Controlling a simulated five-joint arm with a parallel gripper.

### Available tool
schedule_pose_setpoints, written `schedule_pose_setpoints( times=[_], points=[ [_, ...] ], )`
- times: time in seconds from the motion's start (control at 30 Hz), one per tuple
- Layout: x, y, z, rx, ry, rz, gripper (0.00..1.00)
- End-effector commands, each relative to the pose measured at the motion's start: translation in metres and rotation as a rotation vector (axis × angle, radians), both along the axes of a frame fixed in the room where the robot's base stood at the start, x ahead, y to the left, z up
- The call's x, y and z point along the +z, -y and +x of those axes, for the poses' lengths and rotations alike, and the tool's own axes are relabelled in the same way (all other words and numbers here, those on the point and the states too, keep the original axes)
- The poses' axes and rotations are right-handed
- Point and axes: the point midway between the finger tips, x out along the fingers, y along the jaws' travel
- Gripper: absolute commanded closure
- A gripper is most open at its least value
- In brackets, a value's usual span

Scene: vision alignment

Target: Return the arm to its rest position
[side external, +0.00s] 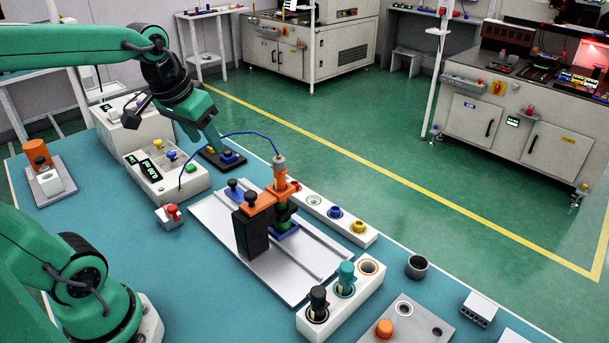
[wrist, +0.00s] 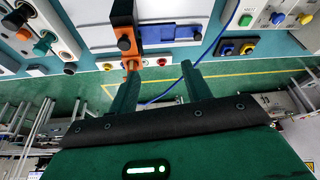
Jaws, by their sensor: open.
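My gripper (side external: 207,130) hangs from the green arm at the upper left of the side view, above the far part of the teal table (side external: 110,205). In the wrist view, the two green fingers of my gripper (wrist: 159,69) stand apart with nothing between them. A black pad with a blue part (side external: 222,158) lies below the gripper in the side view; I cannot tell the gap between them. The orange-topped fixture (side external: 265,200) stands apart from the gripper, on a silver plate (side external: 310,255). In the wrist view, the orange clamp (wrist: 123,14) shows beyond the left finger.
A blue cable (side external: 230,134) arches near the gripper, from a white control box (side external: 165,172) to the fixture. A white block with plugs (side external: 340,300) stands at the front. An orange cylinder (side external: 36,152) stands at the left. Open green floor (side external: 400,150) lies beyond the table.

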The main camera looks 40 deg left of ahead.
Motion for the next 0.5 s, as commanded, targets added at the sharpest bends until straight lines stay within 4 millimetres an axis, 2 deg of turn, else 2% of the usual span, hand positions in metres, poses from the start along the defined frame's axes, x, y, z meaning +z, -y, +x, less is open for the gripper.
schedule_pose_setpoints(
  times=[0.03,0.2,0.5],
  points=[
    [-0.001,0.01,-0.009,-0.027,0.017,0.003,0.52],
    [-0.009,0.037,-0.035,-0.106,0.065,0.007,0.52],
    [-0.024,0.06,-0.063,-0.189,0.116,0.006,0.52]
  ],
)
